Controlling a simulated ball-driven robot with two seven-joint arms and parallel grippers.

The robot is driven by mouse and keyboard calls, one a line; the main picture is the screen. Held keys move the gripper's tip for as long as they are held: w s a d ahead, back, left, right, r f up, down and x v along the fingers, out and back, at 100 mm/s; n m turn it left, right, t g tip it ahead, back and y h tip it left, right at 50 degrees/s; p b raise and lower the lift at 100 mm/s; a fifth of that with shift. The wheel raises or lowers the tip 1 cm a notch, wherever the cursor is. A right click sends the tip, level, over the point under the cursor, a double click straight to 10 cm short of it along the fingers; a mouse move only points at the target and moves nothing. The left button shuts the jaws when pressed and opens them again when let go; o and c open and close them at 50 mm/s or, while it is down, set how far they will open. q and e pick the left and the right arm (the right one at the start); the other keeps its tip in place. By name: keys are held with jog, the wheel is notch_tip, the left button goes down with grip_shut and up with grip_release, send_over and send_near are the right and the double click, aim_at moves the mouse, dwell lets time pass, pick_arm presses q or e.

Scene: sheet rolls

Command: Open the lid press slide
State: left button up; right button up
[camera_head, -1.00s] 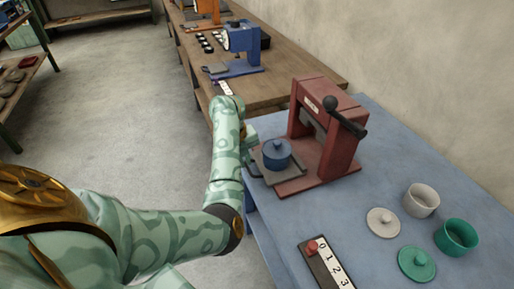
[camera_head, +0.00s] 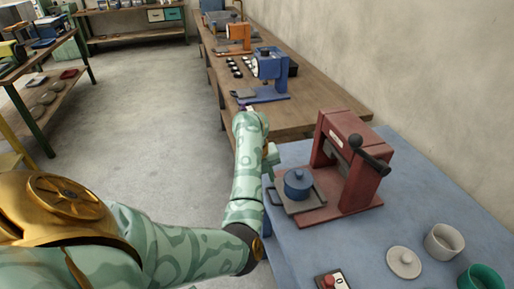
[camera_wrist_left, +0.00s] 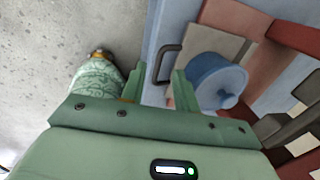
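The red lid press (camera_head: 345,160) stands on the blue table. Its grey slide plate (camera_head: 318,200) sticks out at the front, with a lidded blue pot (camera_head: 298,184) on it. A dark handle (camera_head: 273,196) is at the slide's left edge; it also shows in the left wrist view (camera_wrist_left: 163,62). My left gripper (camera_head: 272,160) is at the table's left edge, beside the handle. In the wrist view its two fingers (camera_wrist_left: 158,80) are apart and the handle lies just ahead, between the fingertips. I cannot tell whether they touch it. My right gripper is not in view.
A white lid (camera_head: 404,263), white cup (camera_head: 444,243) and green cup (camera_head: 482,279) stand at the lower right. A numbered strip with a red knob (camera_head: 329,281) is at the bottom. A wooden bench (camera_head: 325,106) stands behind. Open floor (camera_head: 160,120) lies left of the table.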

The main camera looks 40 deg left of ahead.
pick_arm(q)
notch_tip(320, 180, up, 12)
jog(key=s+a+p, duration=0.1)
jog(key=s+p, duration=0.1)
jog(key=p, duration=0.4)
jog(key=shift+a+f, duration=0.15)
